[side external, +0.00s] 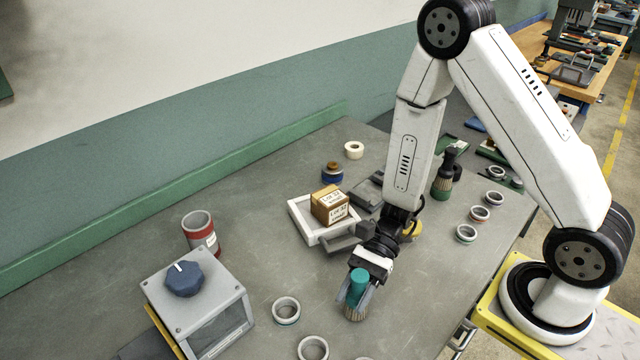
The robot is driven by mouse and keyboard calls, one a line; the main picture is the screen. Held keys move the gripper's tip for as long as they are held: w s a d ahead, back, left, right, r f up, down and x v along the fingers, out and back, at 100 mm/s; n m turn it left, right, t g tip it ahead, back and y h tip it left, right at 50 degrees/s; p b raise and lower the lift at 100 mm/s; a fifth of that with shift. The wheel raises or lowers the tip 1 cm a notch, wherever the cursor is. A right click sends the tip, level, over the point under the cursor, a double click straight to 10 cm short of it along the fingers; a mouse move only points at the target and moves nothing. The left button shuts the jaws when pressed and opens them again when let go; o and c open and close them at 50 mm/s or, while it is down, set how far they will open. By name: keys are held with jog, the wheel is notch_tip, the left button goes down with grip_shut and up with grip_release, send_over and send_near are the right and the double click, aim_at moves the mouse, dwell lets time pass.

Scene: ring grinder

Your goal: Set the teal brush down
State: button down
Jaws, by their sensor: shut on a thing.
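The teal brush (357,284) has a teal handle at the top and tan bristles (354,312) below. My gripper (360,290) is shut on the brush and holds it nearly upright over the front middle of the grey bench. The fingers cover part of the brush. I cannot tell whether the bristles touch the bench top.
Two rings (286,310) (313,348) lie left of the brush. The grey box with a blue knob (184,278) stands farther left, a red-banded cup (200,232) behind it. A white tray (300,222) holds a cardboard box (329,205). Bench right of the brush is clear (430,290).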

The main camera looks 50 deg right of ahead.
jog(key=shift+f, duration=0.1)
jog(key=shift+c, duration=1.7)
grip_release()
jog(key=v, duration=1.2)
jog(key=d+r+n+t+h, duration=0.1)
jog(key=n+h, duration=0.3)
jog(key=n, duration=0.1)
jog(key=w+d+r+n+t+h, duration=0.1)
jog(key=n+t+h, duration=0.1)
jog(key=n+h, duration=0.2)
jog(key=d+r+n+t+h, duration=0.1)
jog(key=n+t+h, duration=0.1)
jog(key=n+h, duration=0.3)
jog(key=shift+w+d+r+n, duration=0.25)
jog(key=shift+r+n, duration=0.15)
jog(key=shift+n, duration=0.5)
